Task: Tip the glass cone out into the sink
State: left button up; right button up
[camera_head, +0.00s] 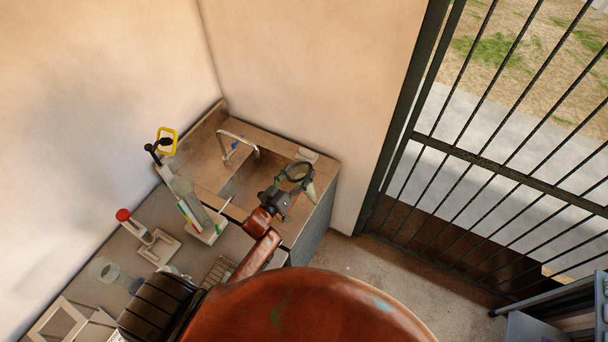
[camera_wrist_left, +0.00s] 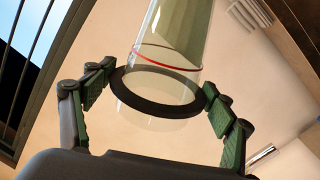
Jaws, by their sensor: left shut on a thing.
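The glass cone (camera_wrist_left: 165,60) is clear, with a red line around it and a black ring (camera_wrist_left: 157,92) about it. In the wrist view, the green finger pads of my left gripper (camera_wrist_left: 157,95) press on it from both sides. In the head view, my left gripper (camera_head: 294,180) holds the cone (camera_head: 310,193) above the counter, to the right of the sink (camera_head: 240,190). The cone looks tilted there. I cannot tell what is inside it. My right gripper is out of view.
A curved faucet (camera_head: 238,143) stands behind the sink. To the left on the worktop are a tall white stand (camera_head: 185,195), a red-topped device (camera_head: 140,229) and a glass vessel (camera_head: 103,268). A barred gate (camera_head: 500,150) is at the right.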

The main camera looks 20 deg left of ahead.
pick_arm(q)
jog(key=f+n+b, duration=0.6)
jog(key=shift+w+a+f, duration=0.1)
jog(key=shift+a, duration=0.3)
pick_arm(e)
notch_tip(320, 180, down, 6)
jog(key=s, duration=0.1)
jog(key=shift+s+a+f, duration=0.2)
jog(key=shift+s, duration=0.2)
pick_arm(q)
jog(key=shift+a+f+n+p, duration=0.15)
jog(key=shift+f+n+p, duration=0.25)
jog(key=shift+f, duration=0.15)
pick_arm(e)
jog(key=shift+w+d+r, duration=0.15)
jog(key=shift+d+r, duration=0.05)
pick_arm(q)
jog(key=shift+a+f+n, duration=0.1)
jog(key=shift+f+n, duration=0.4)
jog(key=shift+f, duration=0.2)
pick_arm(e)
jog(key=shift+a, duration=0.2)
pick_arm(q)
jog(key=shift+f, duration=0.1)
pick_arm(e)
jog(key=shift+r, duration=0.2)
